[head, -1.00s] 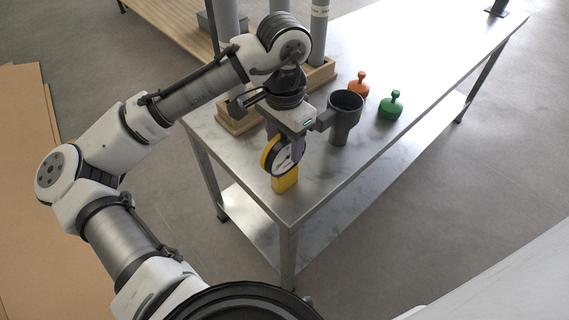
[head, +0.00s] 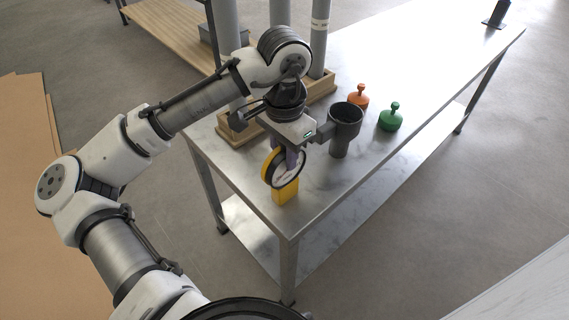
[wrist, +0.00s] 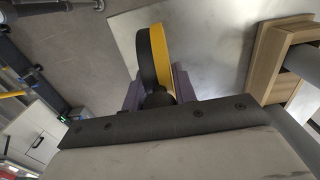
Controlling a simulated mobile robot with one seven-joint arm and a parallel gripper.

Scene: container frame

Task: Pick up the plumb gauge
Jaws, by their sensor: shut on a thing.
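The plumb gauge (head: 286,193) has a round dial with a pale face and a yellow and black rim, on a yellow block base. It stands upright at the near corner of the metal table (head: 250,198), its base appearing to rest on the top. My gripper (head: 291,156) points down from above, its purple fingers shut on the dial. In the wrist view the gauge (wrist: 160,52) shows edge-on between the fingers (wrist: 157,88). The finger contact is partly hidden.
A dark cup-shaped holder (head: 341,144) stands close to the right of my gripper. An orange knobbed piece (head: 358,98) and a green one (head: 391,119) stand farther right. A wooden tray (head: 236,134) with grey upright tubes is behind. The table's right side is mostly clear.

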